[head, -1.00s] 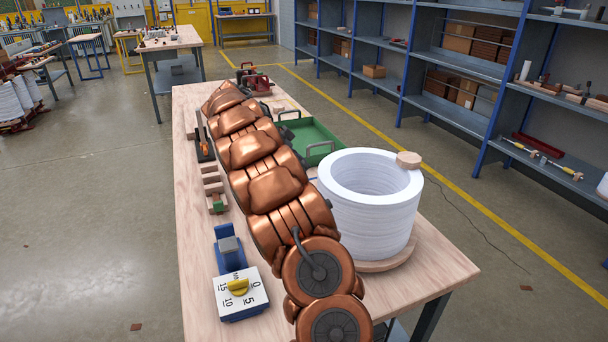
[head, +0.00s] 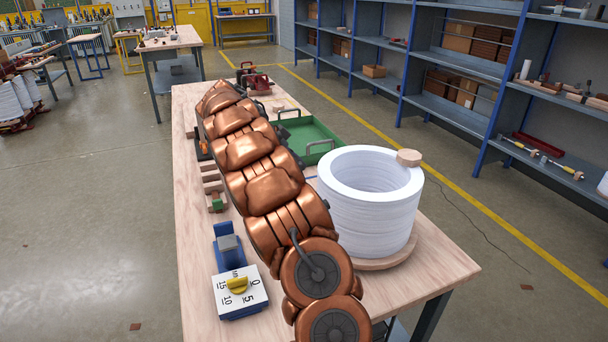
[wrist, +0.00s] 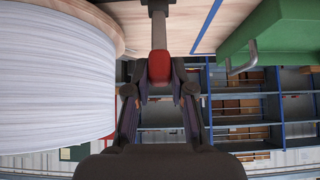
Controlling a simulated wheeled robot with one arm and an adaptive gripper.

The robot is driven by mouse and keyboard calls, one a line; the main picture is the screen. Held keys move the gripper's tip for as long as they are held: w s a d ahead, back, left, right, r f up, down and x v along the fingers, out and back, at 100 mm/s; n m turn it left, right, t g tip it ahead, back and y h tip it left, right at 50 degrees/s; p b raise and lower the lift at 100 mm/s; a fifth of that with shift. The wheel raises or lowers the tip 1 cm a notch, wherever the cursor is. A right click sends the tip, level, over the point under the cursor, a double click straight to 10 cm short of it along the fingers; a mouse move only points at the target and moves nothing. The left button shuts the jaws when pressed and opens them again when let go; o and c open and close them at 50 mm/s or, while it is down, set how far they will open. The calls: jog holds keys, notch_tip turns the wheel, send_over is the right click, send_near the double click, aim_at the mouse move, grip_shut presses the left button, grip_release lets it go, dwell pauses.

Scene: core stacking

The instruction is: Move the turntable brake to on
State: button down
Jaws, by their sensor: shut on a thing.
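The turntable (head: 400,258) is a round wooden disc on the workbench, carrying a tall stack of white rings (head: 368,215). The disc's edge also shows at the upper left of the wrist view (wrist: 118,30). In the wrist view, the brake lever is a grey bar with a red end (wrist: 159,67). My gripper (wrist: 160,78) is shut on the red end, one finger on each side. In the head view, my copper arm hides both the lever and my gripper. No on or off marking of the brake can be read.
A green tray (head: 318,132) lies behind the turntable, close to my arm. A blue device with a white dial plate (head: 240,295) stands at the front left. A small wooden block (head: 409,157) sits on the stack's rim. Blue shelving (head: 455,60) stands beyond the bench.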

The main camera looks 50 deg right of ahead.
jog(key=shift+w+a+f+b, duration=0.25)
jog(key=shift+w+a+b, duration=0.15)
jog(key=shift+a, duration=0.3)
jog(key=shift+w+f, duration=0.1)
jog(key=shift+w+a+f+b, duration=0.25)
jog(key=shift+a+f+b, duration=0.05)
jog(key=shift+a+b, duration=0.25)
jog(key=shift+w+a+f+b, duration=0.25)
jog(key=shift+a+f+b, duration=0.05)
jog(key=shift+a+b, duration=0.2)
jog(key=shift+f, duration=0.1)
jog(key=shift+w+a+f+b, duration=0.25)
jog(key=shift+a+f+b, duration=0.2)
jog(key=shift+b, duration=0.1)
jog(key=shift+w+a+f+b, duration=0.2)
jog(key=shift+a+f+b, duration=0.15)
jog(key=shift+f+b, duration=0.15)
